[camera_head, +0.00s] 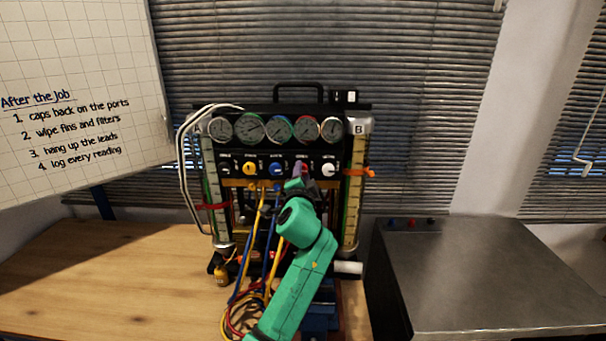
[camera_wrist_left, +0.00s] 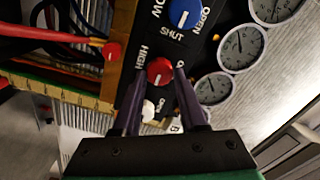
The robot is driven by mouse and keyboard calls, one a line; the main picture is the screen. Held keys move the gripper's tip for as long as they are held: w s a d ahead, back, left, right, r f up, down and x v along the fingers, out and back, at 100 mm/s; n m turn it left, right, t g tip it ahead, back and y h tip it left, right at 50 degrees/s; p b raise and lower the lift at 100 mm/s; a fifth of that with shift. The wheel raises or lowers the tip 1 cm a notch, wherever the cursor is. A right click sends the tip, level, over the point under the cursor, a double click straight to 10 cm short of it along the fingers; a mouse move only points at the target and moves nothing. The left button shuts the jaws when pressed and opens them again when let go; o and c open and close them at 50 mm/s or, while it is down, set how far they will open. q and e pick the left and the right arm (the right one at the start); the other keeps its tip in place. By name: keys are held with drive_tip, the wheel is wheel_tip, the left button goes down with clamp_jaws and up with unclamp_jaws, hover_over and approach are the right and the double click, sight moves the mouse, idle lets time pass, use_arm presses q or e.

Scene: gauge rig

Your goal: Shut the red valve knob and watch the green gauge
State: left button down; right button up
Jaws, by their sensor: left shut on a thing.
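The red valve knob (camera_wrist_left: 160,71) sits on the black panel in the left wrist view, near the printed word HIGH. My left gripper (camera_wrist_left: 160,78) has its two dark fingers on either side of the knob and is shut on it. In the head view my green left arm reaches up to the panel, and my left gripper (camera_head: 298,183) hides most of the knob. A row of several round gauges (camera_head: 279,127) runs above the knobs. The second from the left (camera_head: 249,127) looks greenish; its needle reading is too small to tell. My right gripper is out of view.
Blue (camera_head: 277,169), yellow (camera_head: 249,169) and white (camera_head: 329,170) knobs flank my gripper closely. Loose blue and yellow hoses (camera_head: 252,245) hang in front of the rig. A dark metal box (camera_head: 490,275) stands right; the wooden bench (camera_head: 90,280) is clear left.

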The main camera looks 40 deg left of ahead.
use_arm(q)
drive_tip(key=shift+a+r, duration=0.1)
drive_tip(key=shift+r, duration=0.25)
drive_tip(key=shift+c, duration=2.2)
unclamp_jaws()
drive_tip(key=b+v, duration=0.4)
drive_tip(key=v, duration=1)
drive_tip(key=shift+f+b, duration=0.4)
drive_tip(key=shift+a, duration=0.15)
drive_tip(key=shift+s, duration=0.1)
